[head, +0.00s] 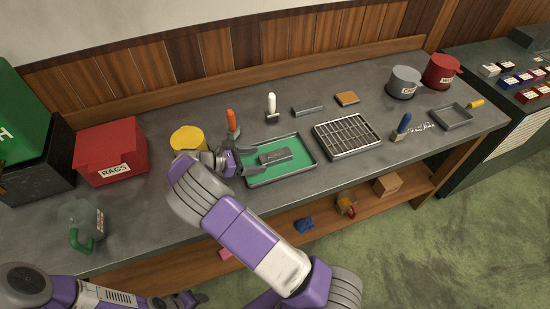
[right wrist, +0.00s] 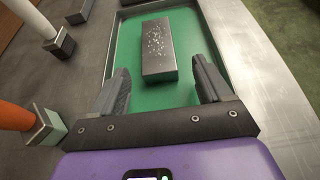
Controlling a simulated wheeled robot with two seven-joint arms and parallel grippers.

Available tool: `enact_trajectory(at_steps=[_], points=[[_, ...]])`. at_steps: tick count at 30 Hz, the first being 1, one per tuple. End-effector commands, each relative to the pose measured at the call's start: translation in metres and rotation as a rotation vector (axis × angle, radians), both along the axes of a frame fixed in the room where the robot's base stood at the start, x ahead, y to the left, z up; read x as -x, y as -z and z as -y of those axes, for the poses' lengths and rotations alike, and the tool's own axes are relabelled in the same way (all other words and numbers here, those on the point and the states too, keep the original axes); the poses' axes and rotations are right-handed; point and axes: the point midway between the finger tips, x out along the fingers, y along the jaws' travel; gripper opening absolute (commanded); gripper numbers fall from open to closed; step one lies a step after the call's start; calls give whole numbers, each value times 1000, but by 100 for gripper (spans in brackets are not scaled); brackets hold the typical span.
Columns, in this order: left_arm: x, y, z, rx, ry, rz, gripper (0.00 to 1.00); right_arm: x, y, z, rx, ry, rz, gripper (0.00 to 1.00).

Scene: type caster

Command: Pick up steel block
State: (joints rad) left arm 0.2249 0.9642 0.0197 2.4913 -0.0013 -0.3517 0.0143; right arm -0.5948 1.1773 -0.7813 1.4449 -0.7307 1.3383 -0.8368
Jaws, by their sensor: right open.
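The steel block (head: 275,156) is a dark grey bar lying on the green floor of a metal-rimmed tray (head: 283,181). In the right wrist view the block (right wrist: 158,50) lies ahead with pale specks on its top. My right gripper (head: 243,160) is open and empty over the tray's left part. Its two fingers (right wrist: 162,85) are spread wider than the block, and the block's near end is around the fingertips. I cannot tell the height gap. My left gripper (head: 188,301) is low at the bottom left, away from the block, its jaws unclear.
An orange-handled tool (head: 231,121) and a white-handled tool (head: 271,107) stand behind the tray. A slotted type case (head: 347,136) sits right of it. A yellow round container (head: 188,138) and a red rags bin (head: 110,152) are left. The bench front is mostly clear.

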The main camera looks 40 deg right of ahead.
Motion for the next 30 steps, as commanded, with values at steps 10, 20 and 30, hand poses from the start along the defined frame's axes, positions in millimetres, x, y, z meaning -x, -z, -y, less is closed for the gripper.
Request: enact_trajectory(at_steps=[10,20,30], points=[[0,5,0,0,0,1,55,5,10,22,0,-1,-1,78],[0,5,0,0,0,1,55,5,10,21,0,-1,-1,42],[0,5,0,0,0,1,55,5,10,21,0,-1,-1,0]])
